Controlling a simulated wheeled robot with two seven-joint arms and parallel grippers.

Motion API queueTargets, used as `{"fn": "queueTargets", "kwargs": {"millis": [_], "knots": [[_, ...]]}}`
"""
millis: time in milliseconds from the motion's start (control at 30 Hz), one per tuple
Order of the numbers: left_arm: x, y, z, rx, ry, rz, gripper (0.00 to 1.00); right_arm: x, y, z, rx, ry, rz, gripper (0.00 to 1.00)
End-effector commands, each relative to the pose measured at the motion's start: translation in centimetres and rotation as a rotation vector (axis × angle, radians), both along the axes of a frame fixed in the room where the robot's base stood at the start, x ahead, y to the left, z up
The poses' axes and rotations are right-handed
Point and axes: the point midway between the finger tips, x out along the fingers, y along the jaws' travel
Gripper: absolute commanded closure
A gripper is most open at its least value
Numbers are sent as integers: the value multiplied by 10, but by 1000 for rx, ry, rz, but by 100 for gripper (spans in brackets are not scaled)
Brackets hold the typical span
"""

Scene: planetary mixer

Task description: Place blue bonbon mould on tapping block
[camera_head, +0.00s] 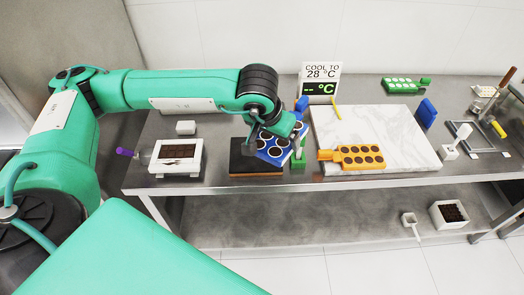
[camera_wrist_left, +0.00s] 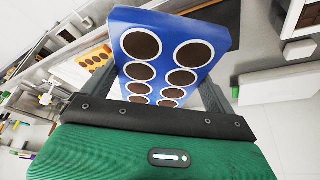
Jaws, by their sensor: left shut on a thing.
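The blue bonbon mould (camera_head: 273,153) has round, dark-filled cavities with white rims. My left gripper (camera_head: 278,136) is shut on it, and it also shows large in the left wrist view (camera_wrist_left: 165,50), between the two fingers (camera_wrist_left: 160,95). The mould looks tilted. The tapping block (camera_head: 242,158), dark on top with a brown front edge, sits near the table's front edge. The mould is over its right part; I cannot tell whether they touch. The mould hides part of the block. My right gripper is not in view.
A marble slab (camera_head: 375,130) lies to the right, with an orange mould (camera_head: 358,157) on its front. A small green object (camera_head: 299,161) stands close right of the block. A white framed tray (camera_head: 176,158) is to the left. A temperature sign (camera_head: 320,82) stands behind.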

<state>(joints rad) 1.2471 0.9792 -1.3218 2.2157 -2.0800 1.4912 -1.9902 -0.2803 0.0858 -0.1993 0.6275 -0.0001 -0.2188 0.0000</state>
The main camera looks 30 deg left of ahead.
Motion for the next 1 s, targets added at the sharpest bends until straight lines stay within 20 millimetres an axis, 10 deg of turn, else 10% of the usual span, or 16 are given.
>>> {"fn": "queueTargets", "kwargs": {"millis": [500,1000], "knots": [[20,95,-9,-1,1,-146,39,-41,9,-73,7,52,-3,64],[18,117,-43,5,1,-181,39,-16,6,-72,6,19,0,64]]}}
